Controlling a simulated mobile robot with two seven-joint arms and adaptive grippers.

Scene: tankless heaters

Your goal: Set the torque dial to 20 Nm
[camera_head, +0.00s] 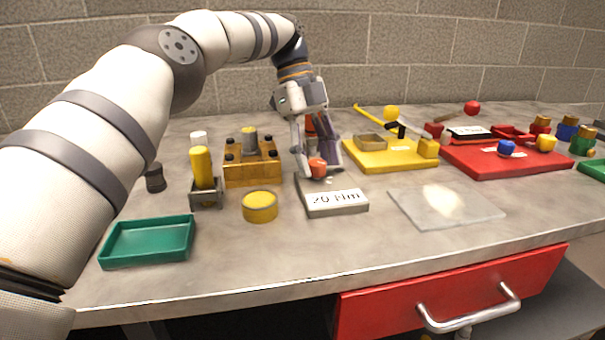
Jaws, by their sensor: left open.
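A grey plate reading "20 Nm" (337,199) lies on the bench near its middle. A small red-orange knob (318,168), which looks like the torque dial, stands at the back of this plate. My left gripper (319,170) points down over the knob, with its fingers on either side of it. The fingers are open; I cannot tell whether either one touches the knob. A taller orange-red thing behind the fingers is partly hidden. My right gripper is not in view.
To the left are a wooden block (252,174), a yellow round cap (260,206), a yellow cylinder (202,167) in a grey holder and a green tray (112,253). To the right are a clear sheet (480,212), a yellow board (375,160) and a red board (480,168).

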